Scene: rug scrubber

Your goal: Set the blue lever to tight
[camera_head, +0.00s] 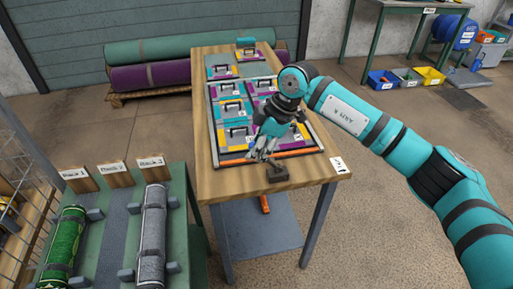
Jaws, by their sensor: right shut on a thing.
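My right arm reaches in from the right over the wooden table (305,184). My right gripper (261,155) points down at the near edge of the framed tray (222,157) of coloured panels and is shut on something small. The arm and fingers hide most of what it holds, and I cannot make out its shape or colour. No blue lever can be told apart in this view, and I cannot read its setting. My left gripper is not in view.
An orange handle (264,203) hangs below the table's front edge. A green stand (111,228) with a green roll (65,240) and a grey roll (151,228) is at left. Rolled rugs (150,75) lie on a pallet behind. Coloured bins (383,79) sit on the floor at right.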

